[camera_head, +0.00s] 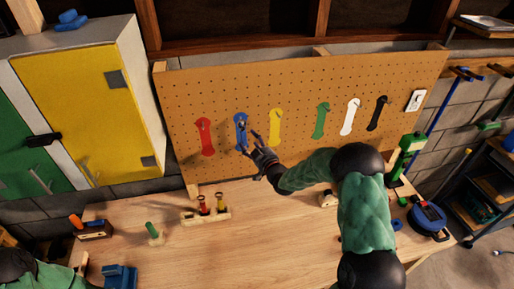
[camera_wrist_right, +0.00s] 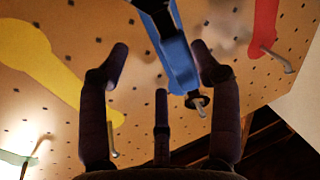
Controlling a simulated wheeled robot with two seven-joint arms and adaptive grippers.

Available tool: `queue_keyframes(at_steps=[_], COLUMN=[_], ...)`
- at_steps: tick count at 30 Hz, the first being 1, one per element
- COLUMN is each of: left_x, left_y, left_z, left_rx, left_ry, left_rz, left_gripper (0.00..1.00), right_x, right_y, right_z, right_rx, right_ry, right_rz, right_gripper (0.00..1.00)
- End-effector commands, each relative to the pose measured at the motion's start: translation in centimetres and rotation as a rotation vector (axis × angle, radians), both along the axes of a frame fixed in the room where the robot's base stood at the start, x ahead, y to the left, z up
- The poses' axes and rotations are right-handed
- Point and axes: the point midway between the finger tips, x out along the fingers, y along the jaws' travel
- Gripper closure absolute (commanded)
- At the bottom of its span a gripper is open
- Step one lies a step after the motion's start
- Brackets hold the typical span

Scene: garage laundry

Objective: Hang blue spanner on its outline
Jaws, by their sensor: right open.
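The blue spanner shape (camera_head: 241,134) is on the pegboard between the red and yellow outlines. In the right wrist view a blue bar (camera_wrist_right: 180,66) with a dark upper part lies against the board, and a metal peg with a ring-like end shows at its lower end. My left gripper is out of view.
The pegboard (camera_head: 300,85) also carries red (camera_head: 204,138), yellow (camera_head: 275,127), green (camera_head: 321,121), white (camera_head: 349,117) and black (camera_head: 377,113) outlines with pegs. Below, the workbench (camera_head: 255,235) holds a wooden rack (camera_head: 207,216) and a blue vise (camera_head: 120,277). Its middle is clear.

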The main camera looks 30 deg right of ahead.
Motion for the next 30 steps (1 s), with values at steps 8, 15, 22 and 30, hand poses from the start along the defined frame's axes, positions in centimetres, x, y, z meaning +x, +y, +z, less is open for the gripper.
queue_keyframes(at_steps=[8,15,22,30], left_x=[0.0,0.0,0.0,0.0], left_y=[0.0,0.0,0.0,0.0], left_z=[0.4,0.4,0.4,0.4], left_rx=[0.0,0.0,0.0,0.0], left_ry=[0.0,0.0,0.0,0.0], left_rz=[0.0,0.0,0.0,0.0], left_gripper=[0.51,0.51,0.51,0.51], right_x=[1.6,1.7,1.7,1.7], right_y=[0.1,0.0,0.0,0.1], right_z=[0.0,0.0,0.0,0.0], right_rx=[0.0,0.001,0.001,0.0], right_ry=[0.0,0.001,0.0,0.0], right_rz=[0.0,0.0,0.0,0.0], right_gripper=[0.37,0.37,0.93,1.0])
